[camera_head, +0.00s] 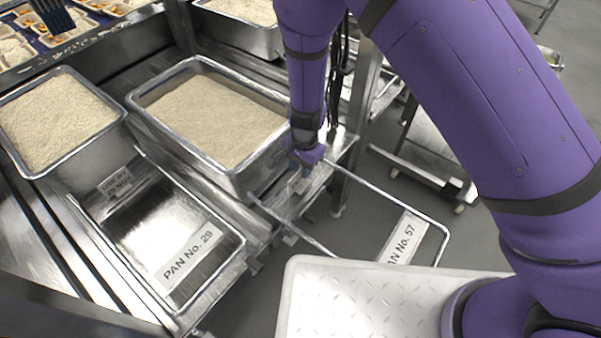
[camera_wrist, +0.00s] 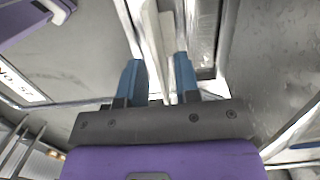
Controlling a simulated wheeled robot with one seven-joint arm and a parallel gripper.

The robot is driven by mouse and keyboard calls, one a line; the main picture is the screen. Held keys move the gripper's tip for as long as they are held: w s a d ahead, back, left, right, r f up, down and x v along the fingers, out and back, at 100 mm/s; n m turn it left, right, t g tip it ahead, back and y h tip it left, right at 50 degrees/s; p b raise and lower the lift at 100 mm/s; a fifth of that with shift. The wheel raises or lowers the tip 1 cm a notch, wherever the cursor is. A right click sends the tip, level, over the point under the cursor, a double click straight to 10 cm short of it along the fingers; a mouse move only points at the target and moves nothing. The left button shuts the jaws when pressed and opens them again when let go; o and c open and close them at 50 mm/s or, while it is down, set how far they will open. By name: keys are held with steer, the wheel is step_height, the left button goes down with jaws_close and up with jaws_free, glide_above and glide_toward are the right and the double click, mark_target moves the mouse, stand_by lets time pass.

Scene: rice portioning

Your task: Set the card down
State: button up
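My gripper (camera_head: 303,170) reaches down beside the right end of the middle rice pan, above the counter's front edge. In the wrist view its two blue fingers (camera_wrist: 158,68) stand apart with a pale strip (camera_wrist: 155,45) between them. I cannot tell whether the strip is a card or part of the counter, or whether the fingers touch it. In the head view a small pale piece (camera_head: 297,184), perhaps the card, shows just below the fingers. Its face cannot be read.
The middle rice pan (camera_head: 165,137) and left rice pan (camera_head: 42,174) stand on the metal counter. A frame labelled PAN No. 29 (camera_head: 187,255) and one labelled PAN No. 57 (camera_head: 405,238) extend in front. A white ridged surface (camera_head: 350,300) is nearest. Floor shows at right.

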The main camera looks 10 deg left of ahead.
steer(key=r, duration=0.6)
steer(key=w+r, duration=0.1)
steer(key=r, duration=0.2)
steer(key=shift+d, duration=0.3)
steer(key=shift+r, duration=0.15)
steer(key=s+d+r+n+t+y, duration=0.1)
steer(key=d+r+n, duration=0.1)
steer(key=d+r, duration=0.9)
steer(key=s+d+r+n+t+y, duration=0.1)
steer(key=d+r, duration=0.7)
steer(key=r, duration=0.8)
steer(key=s+d+r+n+t+h, duration=0.1)
steer(key=s+d+r+t, duration=0.1)
steer(key=s+d+r, duration=0.3)
steer(key=s+d+r+n+t+h, duration=0.1)
steer(key=s+d+r, duration=0.4)
steer(key=s+d, duration=0.6)
steer(key=shift+s+d+n+t+h, duration=0.4)
steer(key=shift+s+n+t, duration=0.1)
steer(key=shift+s+t, duration=0.3)
